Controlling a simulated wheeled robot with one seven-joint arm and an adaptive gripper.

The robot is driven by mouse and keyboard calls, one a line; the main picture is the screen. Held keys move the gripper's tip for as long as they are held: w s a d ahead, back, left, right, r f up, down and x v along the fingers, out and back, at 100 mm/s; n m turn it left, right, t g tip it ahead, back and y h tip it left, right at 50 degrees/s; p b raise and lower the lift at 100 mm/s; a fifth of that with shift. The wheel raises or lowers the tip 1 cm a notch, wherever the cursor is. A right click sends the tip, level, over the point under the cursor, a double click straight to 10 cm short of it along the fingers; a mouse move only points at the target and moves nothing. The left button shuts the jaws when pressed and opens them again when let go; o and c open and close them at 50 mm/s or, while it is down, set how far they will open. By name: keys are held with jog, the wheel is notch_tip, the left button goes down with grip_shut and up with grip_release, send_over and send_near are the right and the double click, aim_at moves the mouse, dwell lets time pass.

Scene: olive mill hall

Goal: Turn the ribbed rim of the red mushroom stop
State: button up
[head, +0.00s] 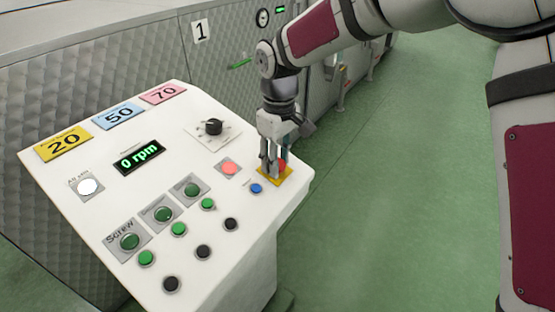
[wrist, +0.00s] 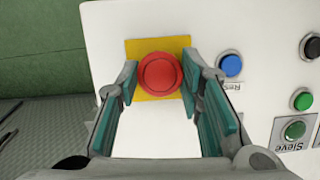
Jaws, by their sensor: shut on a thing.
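The red mushroom stop (head: 282,164) sits on a yellow plate (head: 285,178) near the right edge of the white control panel. In the wrist view the red stop (wrist: 160,73) lies between the two fingertips, on its yellow plate (wrist: 132,48). My gripper (head: 271,166) reaches down from above and is shut on the stop, one finger on each side of its rim. In the wrist view my gripper (wrist: 160,80) shows green finger pads. The ribs of the rim are too small to make out. In the head view the fingers hide part of the stop.
A blue button (head: 256,188) sits close to the stop, also in the wrist view (wrist: 230,65). A pale red lamp (head: 229,168), a black rotary knob (head: 213,127) and several green and black buttons share the panel. A display (head: 139,157) reads 0 rpm. Green floor lies right.

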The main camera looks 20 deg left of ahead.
jog(key=m+g, duration=0.1)
jog(key=m, duration=0.3)
jog(key=shift+w+m+y, duration=0.1)
jog(key=shift+m+y, duration=0.2)
jog(key=shift+y, duration=0.1)
dwell(0.4)
jog(key=o, duration=1.2)
jog(key=shift+c, duration=0.2)
notch_tip(320, 180, up, 12)
jog(key=w+d, duration=0.1)
jog(key=shift+w, duration=0.2)
jog(key=shift+d+f, duration=0.1)
